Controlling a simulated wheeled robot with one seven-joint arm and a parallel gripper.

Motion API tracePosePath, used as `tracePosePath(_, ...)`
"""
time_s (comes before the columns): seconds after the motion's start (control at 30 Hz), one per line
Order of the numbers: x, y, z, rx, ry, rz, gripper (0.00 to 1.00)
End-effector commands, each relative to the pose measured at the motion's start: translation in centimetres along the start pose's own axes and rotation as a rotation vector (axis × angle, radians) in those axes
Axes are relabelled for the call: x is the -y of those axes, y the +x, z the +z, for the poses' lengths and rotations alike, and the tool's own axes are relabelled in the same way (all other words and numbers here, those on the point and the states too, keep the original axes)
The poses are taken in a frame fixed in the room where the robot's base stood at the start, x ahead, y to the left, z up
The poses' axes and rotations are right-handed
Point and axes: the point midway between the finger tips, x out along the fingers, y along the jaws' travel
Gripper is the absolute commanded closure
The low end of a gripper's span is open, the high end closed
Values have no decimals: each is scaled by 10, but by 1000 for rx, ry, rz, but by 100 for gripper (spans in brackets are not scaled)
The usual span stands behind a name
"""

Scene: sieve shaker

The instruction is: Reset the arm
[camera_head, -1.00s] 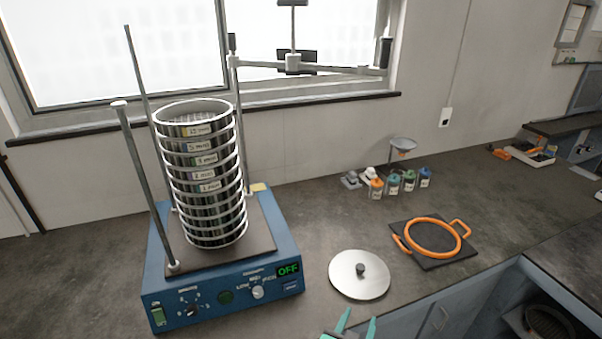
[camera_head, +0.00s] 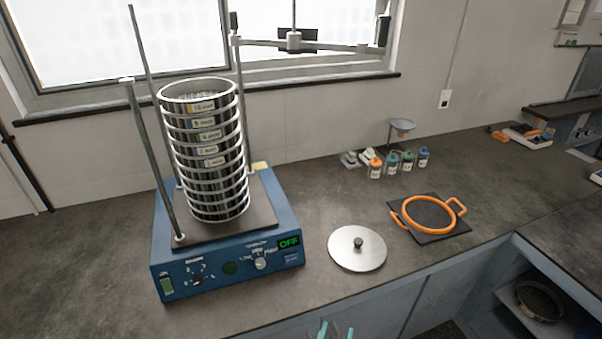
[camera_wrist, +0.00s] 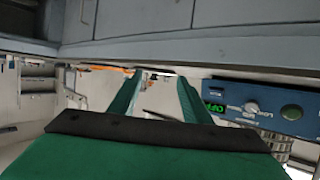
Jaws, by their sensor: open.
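My gripper (camera_head: 332,331) shows at the bottom edge of the head view, in front of the bench and below its front edge. Its two teal fingers are apart with nothing between them. In the wrist view my gripper (camera_wrist: 158,92) also shows open and empty. The sieve shaker (camera_head: 228,262) is a blue box standing on the bench at the left, with its display reading OFF. It also shows at the right of the wrist view (camera_wrist: 270,103). A tall stack of labelled sieves (camera_head: 207,150) stands upright on its plate between metal rods.
A round metal lid (camera_head: 357,248) lies on the bench right of the shaker. An orange ring with handles (camera_head: 428,214) lies on a dark mat. Several small bottles (camera_head: 391,163) stand behind. Grey cabinets (camera_head: 375,305) run below the bench edge. An open shelf holds a dark round pan (camera_head: 540,300).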

Motion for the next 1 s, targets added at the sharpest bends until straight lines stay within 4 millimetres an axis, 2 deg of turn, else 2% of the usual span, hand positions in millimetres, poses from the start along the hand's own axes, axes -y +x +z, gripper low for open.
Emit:
tracePosePath(0.03, 4, -13, 14, 4, -8, -18, 56)
tracePosePath(0.2, 17, -56, 46, -14, -27, -82, 56)
tracePosePath(0.5, 24, -142, 83, -49, -53, -175, 56)
tracePosePath(0.8, 16, -230, 93, -90, -77, -245, 56)
tracePosePath(1.0, 6, -273, 88, -117, -90, -273, 56)
